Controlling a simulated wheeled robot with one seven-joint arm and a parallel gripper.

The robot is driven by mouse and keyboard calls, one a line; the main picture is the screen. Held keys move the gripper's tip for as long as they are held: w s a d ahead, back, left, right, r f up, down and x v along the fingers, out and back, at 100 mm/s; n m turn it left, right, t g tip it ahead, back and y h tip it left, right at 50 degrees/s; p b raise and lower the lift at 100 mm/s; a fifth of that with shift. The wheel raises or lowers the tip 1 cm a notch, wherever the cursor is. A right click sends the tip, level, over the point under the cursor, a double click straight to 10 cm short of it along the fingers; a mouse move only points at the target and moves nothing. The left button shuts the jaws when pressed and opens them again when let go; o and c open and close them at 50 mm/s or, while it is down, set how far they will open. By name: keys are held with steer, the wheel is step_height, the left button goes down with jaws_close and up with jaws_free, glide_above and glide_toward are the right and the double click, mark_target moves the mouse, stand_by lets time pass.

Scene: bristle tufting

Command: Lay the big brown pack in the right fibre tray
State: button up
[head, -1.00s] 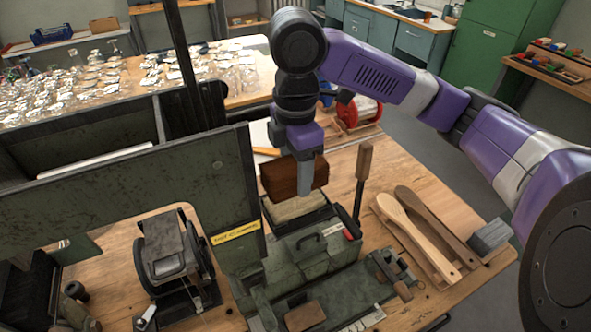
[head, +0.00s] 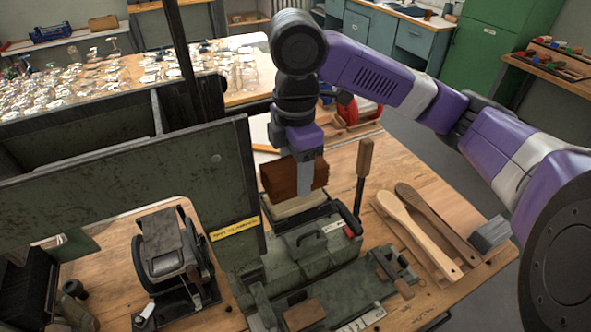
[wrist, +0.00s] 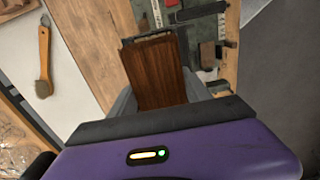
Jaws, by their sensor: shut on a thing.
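The big brown pack (head: 286,181) is a dark reddish-brown block. My gripper (head: 304,178) is shut on it and holds it above the green machine on the bench. In the wrist view the pack (wrist: 155,72) sits between the two grey fingers. A pale, light-topped tray-like part (head: 297,207) shows just below the pack, at the back of the green machine (head: 318,243). The pack hides part of it, and I cannot tell whether this is the right fibre tray. The pack appears apart from it.
A tall dark green panel (head: 130,180) with a yellow label stands close left of the pack. An upright wooden-handled tool (head: 363,175) stands to the right. Wooden brush bodies (head: 415,232) and a grey block (head: 490,234) lie further right on the bench.

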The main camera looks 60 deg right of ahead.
steer(key=shift+f, duration=0.2)
steer(key=o, duration=1.8)
steer(key=shift+o, duration=0.2)
steer(key=shift+r, duration=0.15)
steer(key=shift+r+p, duration=3.75)
steer(key=shift+r, duration=0.15)
